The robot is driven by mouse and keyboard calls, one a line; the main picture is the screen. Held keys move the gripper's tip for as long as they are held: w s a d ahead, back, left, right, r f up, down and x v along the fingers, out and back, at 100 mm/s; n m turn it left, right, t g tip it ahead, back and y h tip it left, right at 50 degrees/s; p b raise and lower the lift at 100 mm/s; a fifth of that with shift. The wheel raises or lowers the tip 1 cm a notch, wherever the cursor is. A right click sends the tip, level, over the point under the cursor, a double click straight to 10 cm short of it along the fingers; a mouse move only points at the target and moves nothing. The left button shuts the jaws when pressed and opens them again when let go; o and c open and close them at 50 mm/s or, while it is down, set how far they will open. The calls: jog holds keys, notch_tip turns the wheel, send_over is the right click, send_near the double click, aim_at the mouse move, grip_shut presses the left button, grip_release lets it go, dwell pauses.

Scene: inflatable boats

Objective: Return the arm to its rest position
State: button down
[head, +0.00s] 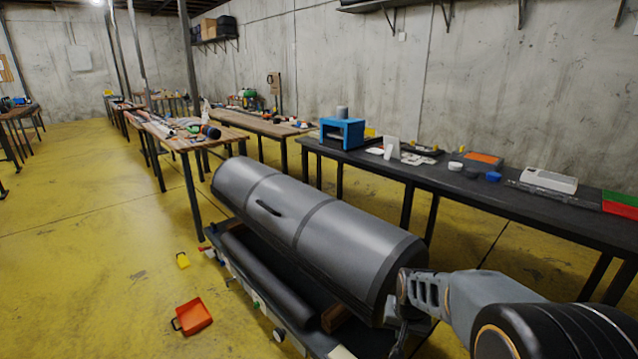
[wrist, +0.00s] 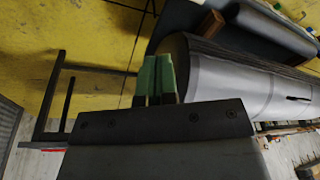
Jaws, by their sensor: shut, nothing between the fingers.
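My arm reaches in from the lower right of the head view, bent, with its far part hanging down near the near end of a large grey roll (head: 290,215). In the wrist view my gripper (wrist: 155,76) has its two green fingers together, with nothing between them. The grey roll (wrist: 235,88) shows just right of the fingers. They look apart from it, but I cannot tell the exact gap. The fingertips do not show clearly in the head view.
The roll lies on a low dark cart (head: 265,290) with a thinner black roll. A long black bench (head: 460,192) with small items runs along the wall to the right. A wooden table (head: 190,142) stands behind.

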jog(key=s+a+r+n+p, duration=0.1)
jog(key=s+r+p, duration=0.4)
jog(key=r, duration=0.6)
jog(key=s+a+r+n+t+p, duration=0.1)
jog(key=s+a+r+n+p, duration=0.1)
jog(key=s+r+p, duration=0.4)
jog(key=s+r, duration=0.3)
jog(key=r, duration=0.2)
jog(key=shift+r+n, duration=0.3)
jog(key=shift+r, duration=0.1)
dwell(1.1)
